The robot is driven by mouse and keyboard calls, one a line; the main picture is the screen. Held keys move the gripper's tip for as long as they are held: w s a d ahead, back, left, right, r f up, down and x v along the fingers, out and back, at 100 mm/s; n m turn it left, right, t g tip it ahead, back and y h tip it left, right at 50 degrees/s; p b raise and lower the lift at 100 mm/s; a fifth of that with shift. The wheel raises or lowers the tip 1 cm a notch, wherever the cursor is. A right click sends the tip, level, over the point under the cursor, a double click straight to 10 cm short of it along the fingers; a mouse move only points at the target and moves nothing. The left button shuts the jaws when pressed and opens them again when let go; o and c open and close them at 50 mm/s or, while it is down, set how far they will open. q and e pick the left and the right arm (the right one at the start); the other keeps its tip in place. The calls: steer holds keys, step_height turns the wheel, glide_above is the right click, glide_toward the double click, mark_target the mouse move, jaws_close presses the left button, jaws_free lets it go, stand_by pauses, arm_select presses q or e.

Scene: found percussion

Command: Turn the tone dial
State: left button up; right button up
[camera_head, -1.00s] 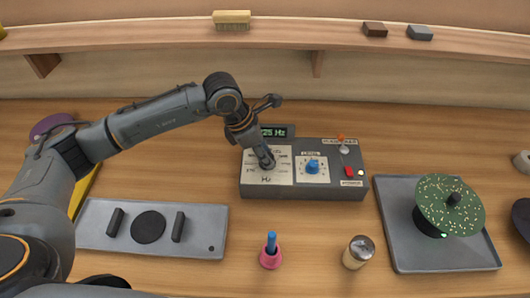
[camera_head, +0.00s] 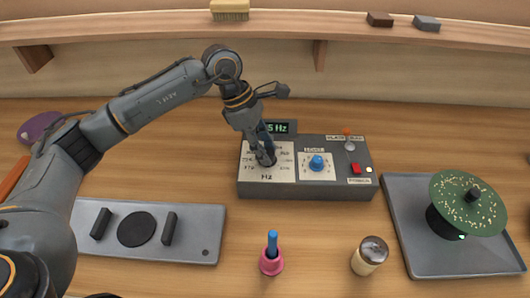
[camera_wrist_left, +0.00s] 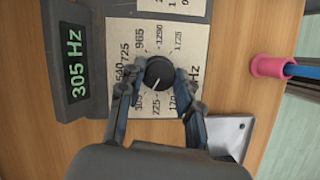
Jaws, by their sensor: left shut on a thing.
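The tone dial is a round black knob on the white Hz panel of a dark grey box (camera_head: 345,186). In the left wrist view the tone dial (camera_wrist_left: 158,71) sits between the fingertips, its white pointer line aimed at the lower left of the picture. My left gripper (camera_head: 266,158) reaches down over the panel and is shut on the dial; in the wrist view the gripper (camera_wrist_left: 156,78) has a blue-tipped finger at either side of the knob. The fingers largely hide the dial in the head view. The green display (camera_wrist_left: 76,65) reads 305 Hz. My right gripper is not in view.
A blue level knob (camera_head: 317,162), a small lever (camera_head: 349,144) and a red button (camera_head: 356,168) lie right of the dial. A pink holder (camera_head: 271,263) and a shaker (camera_head: 369,256) stand in front. Grey trays lie left (camera_head: 190,249) and right (camera_head: 405,222).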

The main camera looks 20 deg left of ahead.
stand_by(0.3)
arm_select(q)
steer(key=o, duration=1.1)
steer(key=shift+o, duration=0.2)
steer(key=shift+a+r, duration=0.1)
steer(key=shift+r, duration=0.05)
steer(key=v, duration=1.1)
steer(key=shift+a+r, duration=0.2)
steer(key=shift+r, duration=0.15)
steer(key=shift+w, duration=0.1)
